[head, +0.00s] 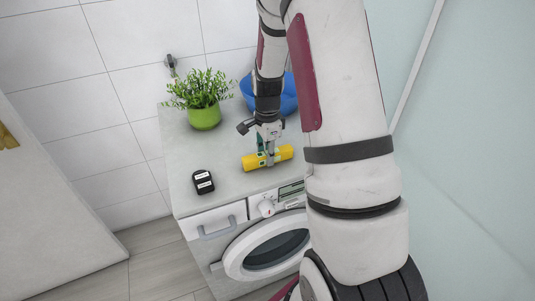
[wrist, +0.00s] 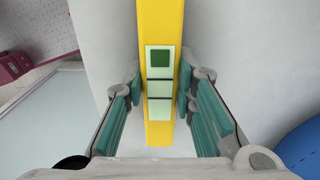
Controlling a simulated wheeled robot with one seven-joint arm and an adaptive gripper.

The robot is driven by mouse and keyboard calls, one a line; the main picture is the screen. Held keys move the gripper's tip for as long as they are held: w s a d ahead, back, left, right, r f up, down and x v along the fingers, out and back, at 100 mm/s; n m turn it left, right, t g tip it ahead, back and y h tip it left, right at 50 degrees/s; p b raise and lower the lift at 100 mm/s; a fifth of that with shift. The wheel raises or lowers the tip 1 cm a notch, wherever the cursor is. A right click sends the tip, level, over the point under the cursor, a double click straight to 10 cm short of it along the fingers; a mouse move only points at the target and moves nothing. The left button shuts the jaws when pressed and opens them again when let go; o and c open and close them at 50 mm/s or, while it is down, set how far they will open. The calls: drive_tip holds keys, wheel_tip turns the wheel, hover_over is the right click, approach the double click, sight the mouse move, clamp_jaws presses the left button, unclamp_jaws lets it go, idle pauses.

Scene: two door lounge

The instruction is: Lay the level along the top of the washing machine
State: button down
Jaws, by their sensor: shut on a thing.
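The level (head: 283,153) is a yellow bar lying over the grey top of the washing machine (head: 228,168), near its front edge. In the head view it runs roughly left to right, a little slanted. In the wrist view the level (wrist: 158,130) stands lengthwise between the fingers, with pale label squares on its face. My gripper (head: 267,158) comes down from above and is shut on the level around its middle. The wrist view shows my gripper (wrist: 160,92) with a finger pad on each side of the bar. I cannot tell whether the level touches the top.
A green potted plant (head: 204,117) stands at the back left of the top. A blue bowl (head: 288,101) is at the back right, partly behind my arm. A small black object with white labels (head: 203,182) lies at the front left. The top between them is clear.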

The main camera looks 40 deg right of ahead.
drive_tip(key=shift+f, duration=0.15)
drive_tip(key=c, duration=1.3)
unclamp_jaws()
drive_tip(key=s+a+r+n+t, duration=0.1)
drive_tip(key=a+r+n, duration=0.15)
drive_tip(key=r, duration=0.65)
drive_tip(key=s+a+r+n, duration=0.2)
drive_tip(key=a+r, duration=0.1)
drive_tip(key=r, duration=0.7)
drive_tip(key=s+a+r+n+t, duration=0.1)
drive_tip(key=s+a+r+n, duration=0.1)
drive_tip(key=s+a+n, duration=0.2)
drive_tip(key=s+a+r+n+t, duration=0.1)
drive_tip(key=s+a+r+n, duration=0.1)
drive_tip(key=s+a+n, duration=0.3)
drive_tip(key=s+a+r+n+t, duration=0.1)
drive_tip(key=s+a+n, duration=0.4)
drive_tip(key=s, duration=0.5)
drive_tip(key=shift+s+a+r+n, duration=0.1)
drive_tip(key=shift+s+r+n, duration=0.1)
drive_tip(key=shift+r+n, duration=0.95)
